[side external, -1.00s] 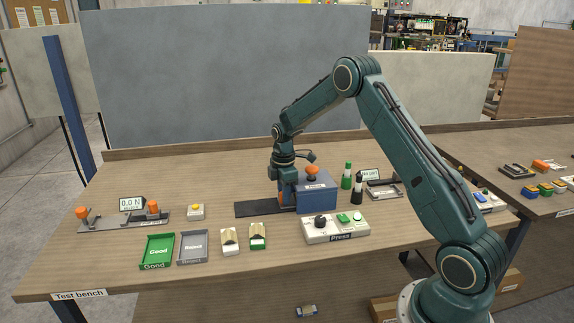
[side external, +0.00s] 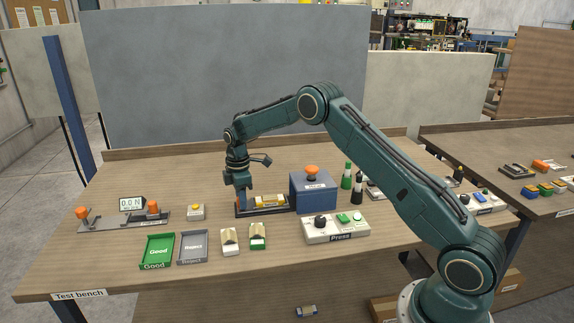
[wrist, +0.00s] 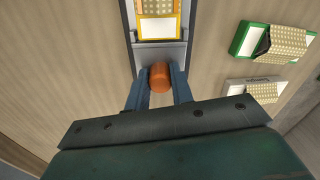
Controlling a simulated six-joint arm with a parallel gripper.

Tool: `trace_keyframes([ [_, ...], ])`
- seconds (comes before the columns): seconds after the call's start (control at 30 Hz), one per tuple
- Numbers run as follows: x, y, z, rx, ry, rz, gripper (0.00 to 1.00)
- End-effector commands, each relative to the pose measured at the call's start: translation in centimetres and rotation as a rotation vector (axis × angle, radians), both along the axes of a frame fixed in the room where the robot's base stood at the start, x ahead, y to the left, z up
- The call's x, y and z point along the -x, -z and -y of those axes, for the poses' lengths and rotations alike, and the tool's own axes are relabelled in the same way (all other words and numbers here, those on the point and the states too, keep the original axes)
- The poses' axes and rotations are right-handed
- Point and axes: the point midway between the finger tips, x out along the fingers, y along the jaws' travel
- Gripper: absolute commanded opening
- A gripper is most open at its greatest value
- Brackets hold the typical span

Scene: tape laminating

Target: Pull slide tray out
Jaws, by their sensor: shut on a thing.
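The slide tray (side external: 277,209) is out of the blue press box (side external: 314,191), lying on its dark rail to the left of the box. A yellow-edged piece with a pale patterned strip lies on it (side external: 268,201); this piece also shows in the wrist view (wrist: 157,22). My gripper (side external: 242,203) is at the tray's left end. In the wrist view my gripper (wrist: 160,82) has its two blue fingers on either side of the tray's orange knob (wrist: 160,77), shut on it.
A press control panel (side external: 336,228) stands in front of the box. Green Good (side external: 158,250) and grey Reject (side external: 193,246) trays and two tape holders, one white (side external: 230,243) and one green (side external: 258,238), lie in front. A force gauge fixture (side external: 125,216) and yellow button (side external: 196,211) are at left.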

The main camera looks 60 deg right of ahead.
Motion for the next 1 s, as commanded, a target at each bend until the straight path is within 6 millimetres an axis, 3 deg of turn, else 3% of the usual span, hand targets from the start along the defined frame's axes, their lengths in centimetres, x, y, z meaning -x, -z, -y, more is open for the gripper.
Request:
trace_keyframes([
  [0.4,-0.90,-0.20,-0.82,0.001,-0.003,0.012,0.00],
  [0.43,-0.92,-0.21,-0.84,0.001,-0.003,0.012,0.25],
  [0.53,-0.88,-0.19,-0.82,0.001,-0.003,0.010,0.45],
  [1.0,-0.67,-0.57,-0.64,0.001,0.000,0.004,0.45],
])
